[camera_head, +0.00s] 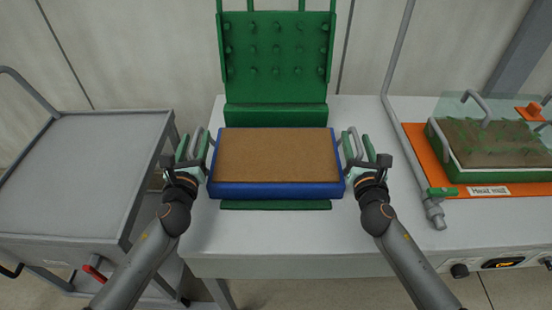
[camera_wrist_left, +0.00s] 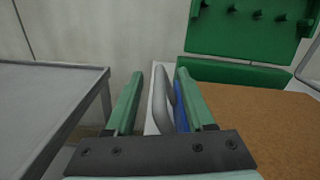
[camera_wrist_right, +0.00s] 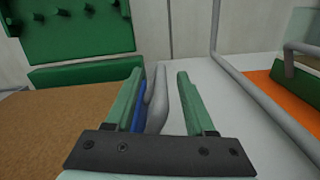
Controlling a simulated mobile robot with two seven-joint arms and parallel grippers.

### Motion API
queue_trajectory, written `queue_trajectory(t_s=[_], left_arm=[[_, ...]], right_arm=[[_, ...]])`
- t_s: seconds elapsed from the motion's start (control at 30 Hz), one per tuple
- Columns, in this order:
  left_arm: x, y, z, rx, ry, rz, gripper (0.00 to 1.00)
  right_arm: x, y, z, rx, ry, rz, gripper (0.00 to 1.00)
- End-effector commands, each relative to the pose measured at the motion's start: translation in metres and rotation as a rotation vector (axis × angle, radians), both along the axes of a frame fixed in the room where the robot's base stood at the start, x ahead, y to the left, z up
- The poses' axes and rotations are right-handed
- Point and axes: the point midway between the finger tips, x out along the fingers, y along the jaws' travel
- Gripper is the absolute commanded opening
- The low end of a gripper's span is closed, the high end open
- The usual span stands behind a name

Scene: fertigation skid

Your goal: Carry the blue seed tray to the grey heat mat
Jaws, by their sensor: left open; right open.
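The blue seed tray (camera_head: 275,191), filled level with brown soil, sits on the white bench in front of a green pegged stand. It has a grey handle at each end. My left gripper (camera_head: 193,148) is open at the left handle, which shows between its fingers in the left wrist view (camera_wrist_left: 164,95). My right gripper (camera_head: 357,148) is open at the right handle, which shows between its fingers in the right wrist view (camera_wrist_right: 158,100). Neither gripper is closed on a handle. An orange mat (camera_head: 415,150) at right bears a label that seems to read "Heat mat"; no grey mat is clearly identifiable.
A grey-topped cart (camera_head: 80,170) stands left, a gap from the bench (camera_head: 290,240). The green stand (camera_head: 275,60) rises behind the tray. A grey pipe (camera_head: 400,110) stands between tray and orange mat. A green planted tray (camera_head: 510,173) occupies the mat.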

Motion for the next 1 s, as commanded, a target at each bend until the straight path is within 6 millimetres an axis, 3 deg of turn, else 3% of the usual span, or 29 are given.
queue_trajectory(t_s=[0.23,0.7,1.0], left_arm=[[0.0002,0.0,0.0001,0.0,0.0,0.0,0.53],[-0.0001,0.0002,0.0001,0.001,0.0,0.0,0.0],[-0.0001,0.0006,-0.0002,0.001,0.0,0.001,0.0]], right_arm=[[0.0002,-0.0001,0.0001,0.0,0.0,0.0,0.54],[-0.0001,-0.0004,0.0,0.0,0.0,-0.001,0.01],[-0.0001,-0.0007,-0.0002,-0.001,0.0,-0.001,0.0]])
